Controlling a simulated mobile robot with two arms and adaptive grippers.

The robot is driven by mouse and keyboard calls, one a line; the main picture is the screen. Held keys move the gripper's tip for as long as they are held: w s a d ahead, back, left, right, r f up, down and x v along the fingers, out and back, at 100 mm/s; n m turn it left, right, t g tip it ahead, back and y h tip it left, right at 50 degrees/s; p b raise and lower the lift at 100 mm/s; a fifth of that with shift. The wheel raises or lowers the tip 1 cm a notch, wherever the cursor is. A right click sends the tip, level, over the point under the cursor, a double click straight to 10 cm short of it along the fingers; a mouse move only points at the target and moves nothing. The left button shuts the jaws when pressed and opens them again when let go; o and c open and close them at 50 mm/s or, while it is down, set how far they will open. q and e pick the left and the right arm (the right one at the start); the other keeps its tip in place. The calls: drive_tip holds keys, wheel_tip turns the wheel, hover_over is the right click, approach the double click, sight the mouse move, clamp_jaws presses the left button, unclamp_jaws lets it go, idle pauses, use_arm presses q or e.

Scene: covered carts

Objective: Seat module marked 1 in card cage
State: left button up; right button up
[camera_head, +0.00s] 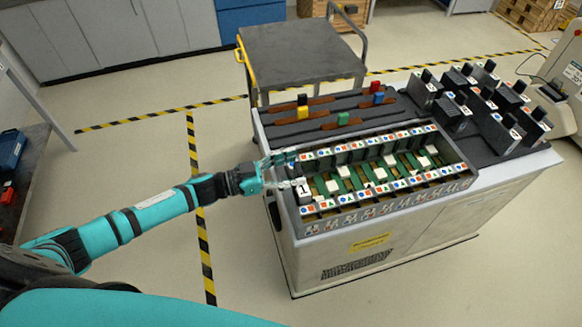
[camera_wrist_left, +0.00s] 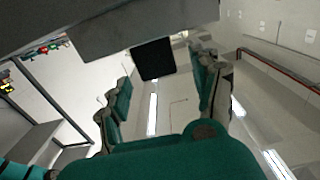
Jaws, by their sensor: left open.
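The module marked 1 (camera_head: 303,188) shows a white face with a black 1 at the left end of the card cage (camera_head: 345,222). It stands upright there; how deep it sits I cannot tell. My left gripper (camera_head: 288,170) is at the cage's left end, right beside the module's top, with fingers apart. In the left wrist view the open fingers (camera_wrist_left: 165,90) have a dark block (camera_wrist_left: 153,60) between and beyond them, under a grey surface; I cannot tell whether they touch it. The gripper partly hides the module's upper part. My right gripper is out of view.
Several dark modules with black handles (camera_head: 455,110) stand on the cart's right side. A dark tray (camera_head: 330,118) behind the cage holds coloured blocks. A grey trolley (camera_head: 300,50) stands behind. Open floor with striped tape lies left of the cart.

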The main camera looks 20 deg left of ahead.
use_arm(q)
drive_tip(key=v, duration=1.2)
drive_tip(key=a+f+n+t+y, duration=0.1)
drive_tip(key=a+f+n+y, duration=0.3)
drive_tip(key=f, duration=0.6)
drive_tip(key=a+f+n+t+y, duration=0.25)
drive_tip(key=f+y, duration=0.25)
drive_tip(key=f, duration=0.5)
drive_tip(key=s+a+f+n+g+y, duration=0.1)
drive_tip(key=s+f+g+y, duration=0.15)
drive_tip(key=s+f, duration=0.4)
drive_tip(key=s+a+f+n+g+y, duration=0.1)
drive_tip(key=s+f+g+y, duration=0.2)
drive_tip(key=f, duration=0.6)
drive_tip(key=s+d+f+g, duration=0.2)
drive_tip(key=s+d+f, duration=0.1)
drive_tip(key=s, duration=0.6)
drive_tip(key=s+d+f+g, duration=0.2)
drive_tip(key=s+f, duration=0.3)
drive_tip(key=s, duration=0.4)
drive_tip(key=s+d+f+g, duration=0.3)
drive_tip(key=s+d+f, duration=0.1)
drive_tip(key=s, duration=0.5)
drive_tip(key=shift+d+f, duration=0.25)
drive_tip(key=shift+d, duration=0.2)
